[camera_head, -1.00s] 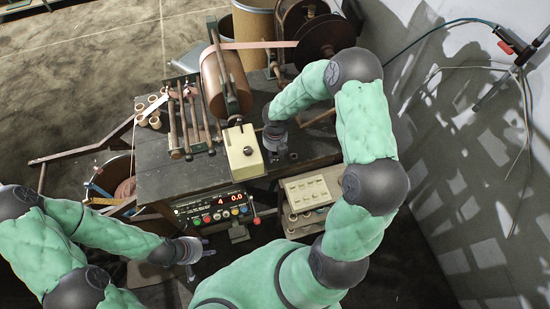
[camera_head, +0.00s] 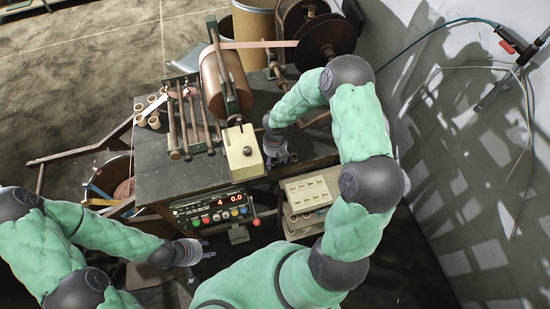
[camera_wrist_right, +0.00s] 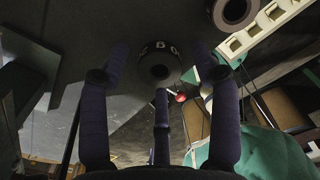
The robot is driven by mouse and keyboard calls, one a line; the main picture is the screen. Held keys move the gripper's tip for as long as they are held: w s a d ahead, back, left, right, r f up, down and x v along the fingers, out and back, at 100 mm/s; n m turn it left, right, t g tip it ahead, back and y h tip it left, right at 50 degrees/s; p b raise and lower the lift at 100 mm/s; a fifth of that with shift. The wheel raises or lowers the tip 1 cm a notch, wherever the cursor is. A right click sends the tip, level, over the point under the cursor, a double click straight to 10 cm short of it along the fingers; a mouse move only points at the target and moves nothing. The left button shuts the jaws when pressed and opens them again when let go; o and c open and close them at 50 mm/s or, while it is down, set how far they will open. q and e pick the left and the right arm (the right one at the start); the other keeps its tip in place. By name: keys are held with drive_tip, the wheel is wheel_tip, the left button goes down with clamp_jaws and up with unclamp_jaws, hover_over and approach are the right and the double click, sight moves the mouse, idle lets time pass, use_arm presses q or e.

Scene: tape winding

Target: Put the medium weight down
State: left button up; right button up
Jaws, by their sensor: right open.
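A dark round weight with a central hole and pale markings (camera_wrist_right: 160,48) stands on the dark tabletop in the right wrist view, between and beyond my spread fingers. I take it to be the medium weight. My right gripper (camera_head: 281,159) is open around or just above it, near the table's front edge, right of the cream block. In the head view the gripper largely hides the weight.
The dark table (camera_head: 160,180) holds a winding machine with a brown roll (camera_head: 226,80), rods and a cream block (camera_head: 243,150). A control panel (camera_head: 214,211) is on its front. A pale tray (camera_head: 308,190) stands beside the front edge. A wall bounds the right.

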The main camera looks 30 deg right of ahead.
drive_tip(key=shift+r, duration=0.1)
wheel_tip(320, 180, up, 12)
drive_tip(key=p, duration=0.2)
drive_tip(key=shift+p, duration=0.4)
